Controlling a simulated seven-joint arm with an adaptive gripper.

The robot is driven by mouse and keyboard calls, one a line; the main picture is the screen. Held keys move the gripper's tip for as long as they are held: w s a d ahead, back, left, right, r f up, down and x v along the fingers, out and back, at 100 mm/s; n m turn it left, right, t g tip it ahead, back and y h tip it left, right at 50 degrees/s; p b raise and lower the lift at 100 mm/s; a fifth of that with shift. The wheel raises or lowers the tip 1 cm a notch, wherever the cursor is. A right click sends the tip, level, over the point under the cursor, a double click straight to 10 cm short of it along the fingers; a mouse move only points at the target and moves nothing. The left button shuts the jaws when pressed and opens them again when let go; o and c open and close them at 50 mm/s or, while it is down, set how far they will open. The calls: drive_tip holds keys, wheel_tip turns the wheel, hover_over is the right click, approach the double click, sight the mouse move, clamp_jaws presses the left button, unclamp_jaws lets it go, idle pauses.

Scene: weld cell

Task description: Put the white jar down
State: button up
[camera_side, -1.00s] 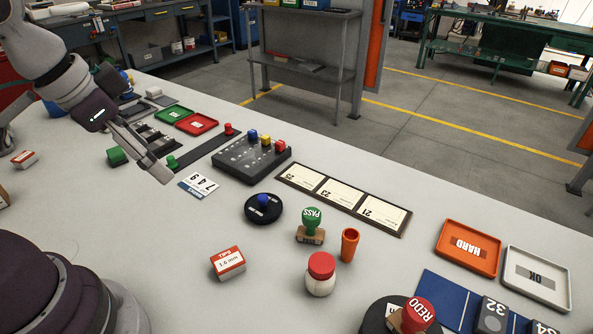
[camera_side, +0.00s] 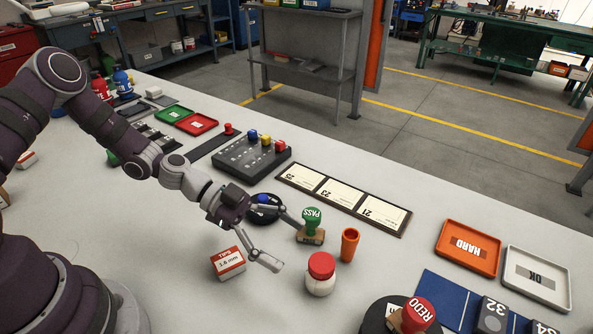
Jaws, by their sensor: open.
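The white jar (camera_side: 320,281) with a red lid stands upright on the pale table, in front of the orange cup. My gripper (camera_side: 290,247) is open, its two fingers spread, and points toward the jar from the left. No object shows between the fingers. One fingertip is a little left of the jar and the other is near the green PASS stamp (camera_side: 311,224). I cannot tell whether that fingertip touches the stamp.
The orange cup (camera_side: 349,245) stands right behind the jar. The TIPS box (camera_side: 228,263) is left of it, beside my gripper. The REDO stamp (camera_side: 417,314) is at front right. Orange HARD (camera_side: 447,259) and white OK (camera_side: 512,279) trays lie further right. Dated cards (camera_side: 343,199) lie behind.

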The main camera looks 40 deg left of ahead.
sight(321, 261)
drive_tip(key=x, duration=0.6)
drive_tip(key=shift+f, duration=0.2)
clamp_jaws()
